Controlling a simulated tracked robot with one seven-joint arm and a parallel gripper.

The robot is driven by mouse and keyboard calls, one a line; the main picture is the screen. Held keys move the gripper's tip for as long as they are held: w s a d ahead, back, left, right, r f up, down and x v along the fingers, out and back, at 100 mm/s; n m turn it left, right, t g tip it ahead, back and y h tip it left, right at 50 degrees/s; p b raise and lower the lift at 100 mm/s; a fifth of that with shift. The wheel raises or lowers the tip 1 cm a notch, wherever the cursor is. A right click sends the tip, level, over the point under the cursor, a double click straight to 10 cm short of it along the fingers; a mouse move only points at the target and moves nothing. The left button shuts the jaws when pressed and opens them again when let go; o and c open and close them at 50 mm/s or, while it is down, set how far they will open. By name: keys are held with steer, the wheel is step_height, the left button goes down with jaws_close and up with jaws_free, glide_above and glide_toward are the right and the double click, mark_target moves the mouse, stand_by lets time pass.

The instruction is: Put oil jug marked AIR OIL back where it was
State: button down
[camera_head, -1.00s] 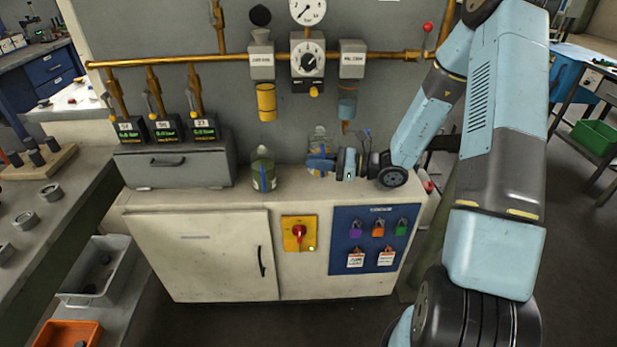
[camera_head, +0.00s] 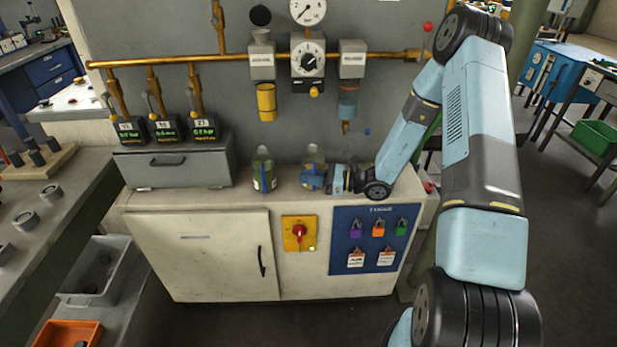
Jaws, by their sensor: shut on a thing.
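Two clear jugs stand at the top of the white cabinet (camera_head: 205,232). The left jug (camera_head: 264,172) holds greenish liquid, has a blue stripe on its front and stands free on the cabinet top. The right jug (camera_head: 313,156) is partly hidden by my gripper (camera_head: 312,180), which comes in from the right, low over the top. My gripper is shut on this right jug, which looks upright. The lettering on both jugs is too small to read, and I cannot tell whether the held jug's base touches the surface.
A grey drawer box (camera_head: 175,165) with several digital displays stands left of the jugs. Above hang a yellow-bowled unit (camera_head: 266,98), a dial regulator (camera_head: 308,58) and a lubricator (camera_head: 348,95) on a brass pipe. A red rotary switch (camera_head: 299,232) is on the cabinet front.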

steer(key=c, duration=1.1)
jaws_free()
steer(key=v, duration=1.1)
steer(key=s+a+r+n+g+h, duration=0.1)
steer(key=s+r+n+g+h, duration=0.25)
steer(key=s+r+n, duration=0.4)
steer(key=s+r+n+g+h, duration=0.3)
steer(key=s+r+n+h, duration=0.2)
steer(key=r, duration=0.5)
steer(key=s+d+r+n+t+h, duration=0.3)
steer(key=s+r+n+t+h, duration=0.1)
steer(key=s+r, duration=0.3)
steer(key=s+d+r+n+t+h, duration=0.4)
steer(key=s+r, duration=0.4)
steer(key=r, duration=0.2)
steer(key=shift+d+h, duration=0.35)
steer(key=shift+h, duration=0.2)
steer(key=shift+s, duration=0.15)
